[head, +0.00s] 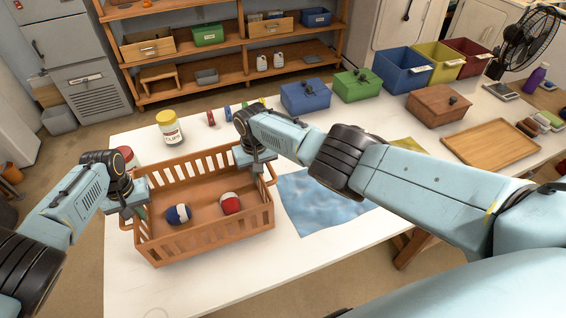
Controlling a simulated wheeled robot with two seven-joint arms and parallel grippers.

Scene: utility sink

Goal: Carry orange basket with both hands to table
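The orange slatted basket (205,243) is at the left part of the white table (255,285). It looks level, and I cannot tell whether its bottom touches the tabletop. Two balls lie inside: a blue and white one (178,214) and a red and white one (231,203). My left gripper (130,218) is at the basket's left end wall. My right gripper (259,168) points down at the right end wall, near its rim. Both grippers' fingertips are largely hidden, so I cannot see whether they are closed on the rim.
A yellow-lidded jar (170,128) and a red-lidded jar (127,156) stand behind the basket. A blue cloth (318,205) lies to its right. Lidded boxes, open bins and a wooden tray (492,148) fill the table's far right. The front left tabletop is clear.

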